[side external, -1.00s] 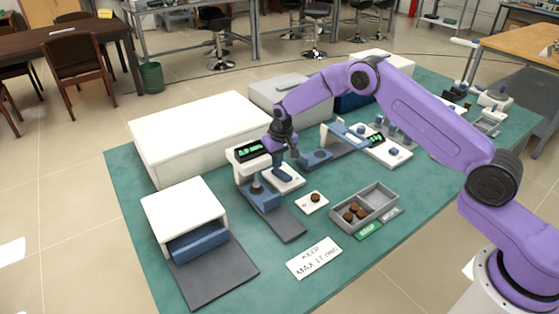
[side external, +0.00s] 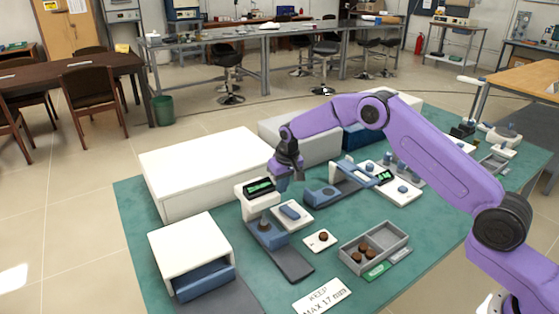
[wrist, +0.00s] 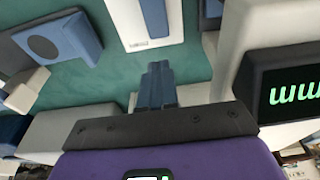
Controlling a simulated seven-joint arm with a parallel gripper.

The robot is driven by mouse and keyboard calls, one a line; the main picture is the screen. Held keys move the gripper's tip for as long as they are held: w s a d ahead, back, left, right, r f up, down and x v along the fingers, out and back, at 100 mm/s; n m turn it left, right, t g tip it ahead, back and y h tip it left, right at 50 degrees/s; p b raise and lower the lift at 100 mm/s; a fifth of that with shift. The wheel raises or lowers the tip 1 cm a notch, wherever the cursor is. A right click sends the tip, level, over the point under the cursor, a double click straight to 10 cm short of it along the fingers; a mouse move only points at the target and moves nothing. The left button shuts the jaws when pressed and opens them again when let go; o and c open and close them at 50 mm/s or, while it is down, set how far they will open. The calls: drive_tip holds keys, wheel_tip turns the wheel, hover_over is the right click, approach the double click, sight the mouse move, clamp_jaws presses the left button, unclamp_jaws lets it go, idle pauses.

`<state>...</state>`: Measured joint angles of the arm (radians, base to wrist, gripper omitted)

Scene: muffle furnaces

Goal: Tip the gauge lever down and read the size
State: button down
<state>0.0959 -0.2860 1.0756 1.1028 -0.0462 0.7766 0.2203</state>
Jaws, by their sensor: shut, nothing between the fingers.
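The gauge (side external: 252,203) has a white head with a lit green display (side external: 260,187); its digits are too small to read. A brown piece sits on its blue base, under the head. The blue lever (side external: 290,211) lies low on a white plate beside the gauge. My gripper (side external: 283,186) is shut and empty, raised above the lever and apart from it. In the wrist view the shut fingers (wrist: 158,72) point toward the white plate and part of the lever (wrist: 153,18). The display's edge (wrist: 294,92) shows only what looks like "mm".
A small white plate with a brown disc (side external: 322,237) and a grey tray (side external: 347,243) with brown discs lie to the right. A white sign (side external: 323,297) reads "KEEP MAX 17 mm". White boxes stand behind and left. A second display unit (side external: 384,177) stands right.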

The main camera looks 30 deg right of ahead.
wheel_tip(320, 180, up, 10)
drive_tip(key=w, duration=0.2)
drive_tip(key=shift+f, duration=0.25)
drive_tip(key=s+a+r+n+g, duration=0.1)
drive_tip(key=s+a+r+n, duration=0.25)
drive_tip(key=s, duration=0.85)
drive_tip(key=s+a+r+n, duration=0.3)
drive_tip(key=s+a+r, duration=0.2)
drive_tip(key=s, duration=0.6)
drive_tip(key=s+d+f+n, duration=0.1)
drive_tip(key=s+d+n, duration=0.2)
drive_tip(key=s, duration=1.1)
drive_tip(key=s+d+n+g, duration=0.1)
drive_tip(key=s+d+n, duration=0.2)
drive_tip(key=s+d, duration=0.5)
drive_tip(key=s, duration=0.7)
drive_tip(key=shift+s+d+f, duration=0.15)
drive_tip(key=shift+d+f, duration=0.1)
drive_tip(key=shift+f, duration=0.15)
